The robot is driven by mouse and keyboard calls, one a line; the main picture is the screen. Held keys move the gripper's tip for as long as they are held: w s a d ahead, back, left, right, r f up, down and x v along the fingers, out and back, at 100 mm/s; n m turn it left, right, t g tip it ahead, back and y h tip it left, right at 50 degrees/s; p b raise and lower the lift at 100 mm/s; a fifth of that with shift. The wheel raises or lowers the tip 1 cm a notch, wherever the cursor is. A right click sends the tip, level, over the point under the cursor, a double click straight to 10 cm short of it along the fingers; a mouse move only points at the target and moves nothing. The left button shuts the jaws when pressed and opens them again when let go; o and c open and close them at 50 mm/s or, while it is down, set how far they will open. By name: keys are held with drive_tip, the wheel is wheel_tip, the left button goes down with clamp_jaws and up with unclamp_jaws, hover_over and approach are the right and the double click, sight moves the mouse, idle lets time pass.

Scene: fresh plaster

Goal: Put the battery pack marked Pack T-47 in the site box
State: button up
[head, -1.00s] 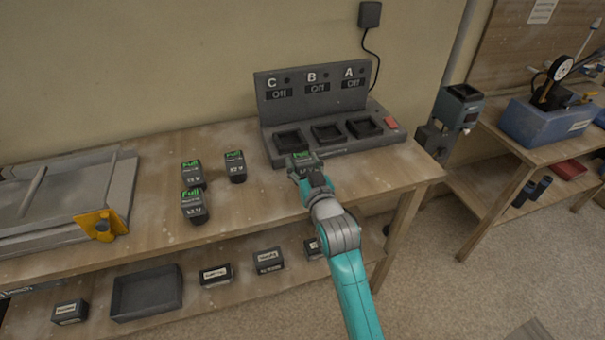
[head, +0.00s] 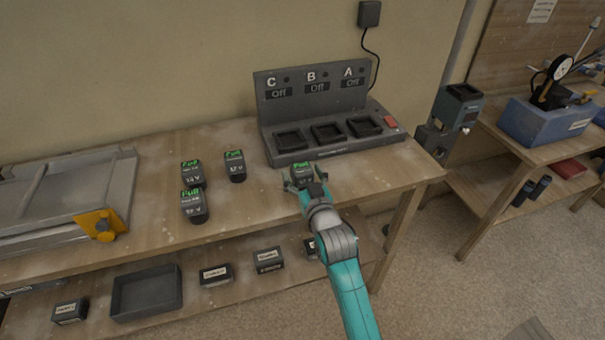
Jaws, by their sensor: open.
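Several dark battery packs with green "Full" displays are on the bench. Two stand close together at the left, a rear one (head: 192,174) and a front one (head: 194,207); a third pack (head: 235,166) stands to their right. Another pack (head: 302,171) stands in front of the charger, at my gripper (head: 305,182). My gripper is open, its fingers beside that pack, hiding its lower part. The pack names are too small to read, so I cannot tell which is Pack T-47. A blue box (head: 545,124) with a label is on the right bench; its label is unreadable.
The grey charger (head: 310,88) has three empty bays, C, B and A, all reading "Off". The lower shelf holds an open dark tray (head: 147,293) and several small labelled boxes (head: 268,260). A grey machine with an orange part (head: 98,224) fills the bench's left end.

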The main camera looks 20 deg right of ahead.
drive_tip(key=shift+r, duration=0.15)
drive_tip(key=s, duration=1.2)
drive_tip(key=s+f, duration=0.7)
drive_tip(key=s, duration=0.4)
drive_tip(key=s+f+g, duration=0.1)
drive_tip(key=s+g, duration=0.2)
drive_tip(key=s, duration=2.7)
drive_tip(key=shift+o, duration=0.4)
drive_tip(key=shift+s+r, duration=0.1)
drive_tip(key=shift+s, duration=0.3)
